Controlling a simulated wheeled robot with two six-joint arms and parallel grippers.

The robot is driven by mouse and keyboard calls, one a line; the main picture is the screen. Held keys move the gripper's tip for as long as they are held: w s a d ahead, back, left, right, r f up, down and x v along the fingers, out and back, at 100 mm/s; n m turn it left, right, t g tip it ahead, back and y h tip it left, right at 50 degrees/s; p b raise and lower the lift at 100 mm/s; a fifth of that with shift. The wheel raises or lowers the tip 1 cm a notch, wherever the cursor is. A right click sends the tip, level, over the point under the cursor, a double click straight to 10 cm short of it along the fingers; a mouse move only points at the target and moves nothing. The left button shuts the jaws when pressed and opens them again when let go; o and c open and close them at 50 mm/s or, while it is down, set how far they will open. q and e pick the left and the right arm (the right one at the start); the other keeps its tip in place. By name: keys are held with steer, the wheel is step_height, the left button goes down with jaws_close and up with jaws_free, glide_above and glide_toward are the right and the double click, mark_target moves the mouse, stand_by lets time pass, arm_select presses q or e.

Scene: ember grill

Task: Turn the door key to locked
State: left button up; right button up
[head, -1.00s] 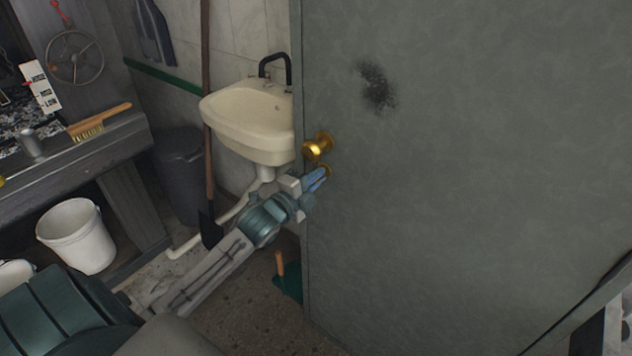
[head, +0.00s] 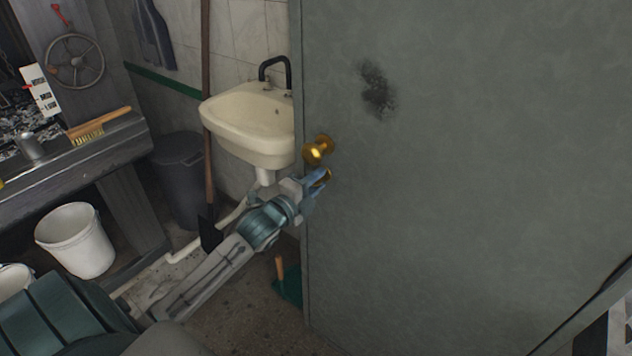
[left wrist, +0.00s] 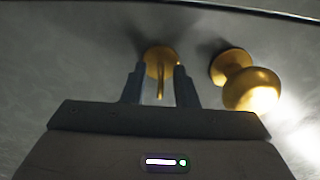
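The brass door key (left wrist: 160,88) sits in a round brass lock plate (left wrist: 158,57) on the grey-green door (head: 460,180). In the left wrist view the key shows as a thin upright strip. My left gripper (head: 320,181) is at the lock, below the brass door knob (head: 318,149). In the left wrist view its two fingers (left wrist: 159,88) stand on either side of the key, with a visible gap on each side. The gripper is open around the key. In the head view the fingers partly hide the key and plate. My right gripper is not in view.
The knob also shows close beside the right finger in the left wrist view (left wrist: 248,88). Left of the door are a cream washbasin (head: 252,122), a dark bin (head: 180,178), a white bucket (head: 78,245) and a bench with a brush (head: 98,125).

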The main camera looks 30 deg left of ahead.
arm_select(q)
steer(key=shift+s+a+f, duration=0.1)
steer(key=shift+s, duration=0.5)
steer(key=s+b, duration=0.1)
steer(key=s, duration=0.8)
steer(key=shift+s+a, duration=0.3)
steer(key=shift+a, duration=0.05)
arm_select(e)
steer(key=shift+w+f, duration=0.2)
steer(key=shift+w, duration=0.25)
steer(key=shift+w, duration=0.25)
